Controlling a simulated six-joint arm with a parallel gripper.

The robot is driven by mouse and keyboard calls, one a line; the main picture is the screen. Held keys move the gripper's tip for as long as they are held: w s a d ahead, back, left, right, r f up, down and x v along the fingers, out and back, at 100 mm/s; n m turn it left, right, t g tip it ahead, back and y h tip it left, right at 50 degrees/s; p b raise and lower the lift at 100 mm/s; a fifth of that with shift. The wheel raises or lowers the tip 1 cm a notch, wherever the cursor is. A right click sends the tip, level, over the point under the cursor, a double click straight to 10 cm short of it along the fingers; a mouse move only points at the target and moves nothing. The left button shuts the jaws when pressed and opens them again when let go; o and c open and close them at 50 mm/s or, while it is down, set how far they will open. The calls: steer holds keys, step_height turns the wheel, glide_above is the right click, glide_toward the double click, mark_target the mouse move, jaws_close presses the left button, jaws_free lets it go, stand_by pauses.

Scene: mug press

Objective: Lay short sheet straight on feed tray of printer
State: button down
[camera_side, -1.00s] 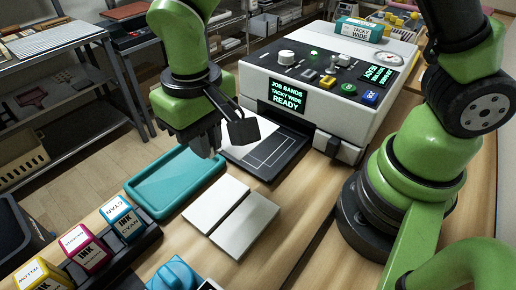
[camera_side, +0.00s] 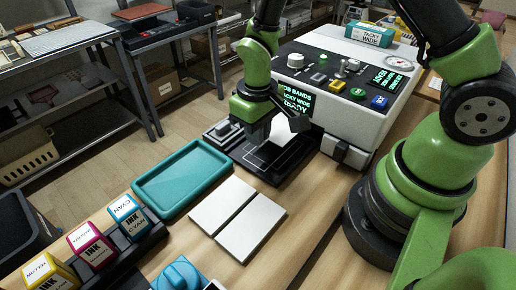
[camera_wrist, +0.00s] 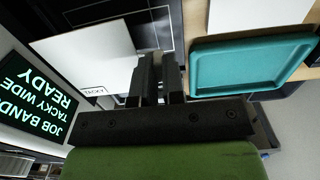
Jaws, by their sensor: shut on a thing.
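The white sheet (camera_wrist: 88,52) lies over the black feed tray (camera_wrist: 150,18) in the wrist view, and the tray's white guide lines show beyond its edge. In the side view, part of the sheet (camera_side: 281,132) shows under my gripper, before the printer's front. My gripper (camera_wrist: 158,80) is shut on the sheet's edge. The gripper hides part of the sheet in the side view. The near part of the feed tray (camera_side: 262,166) is bare. I cannot tell whether the sheet touches the tray all over. The printer (camera_side: 345,110) has a lit green display.
An empty teal tray (camera_side: 138,186) lies left of the feed tray. Two white slabs (camera_side: 250,228) lie in front. Ink boxes (camera_side: 92,245) stand at the front left. A box marked TACKY WIDE (camera_side: 370,35) sits on the printer. Bare wood lies right of the slabs.

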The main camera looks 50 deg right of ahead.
steer(key=shift+f, duration=2.55)
steer(key=c, duration=1.2)
jaws_free()
steer(key=shift+f, duration=0.15)
step_height(320, 180, up, 13)
steer(key=shift+f, duration=0.15)
step_height(320, 180, up, 7)
steer(key=m+t, duration=0.1)
steer(key=t, duration=0.1)
glide_above(258, 161)
steer(key=s, duration=0.2)
steer(key=s+r+m+t, duration=0.1)
steer(key=s+r, duration=0.2)
steer(key=s, duration=0.1)
steer(key=s+r+m+t+y, duration=0.1)
steer(key=s+r+t, duration=0.1)
steer(key=s+r, duration=0.1)
steer(key=s+d+r+m+t+y, duration=0.1)
steer(key=s+r+t, duration=0.1)
steer(key=s, duration=0.3)
steer(key=shift+r, duration=0.9)
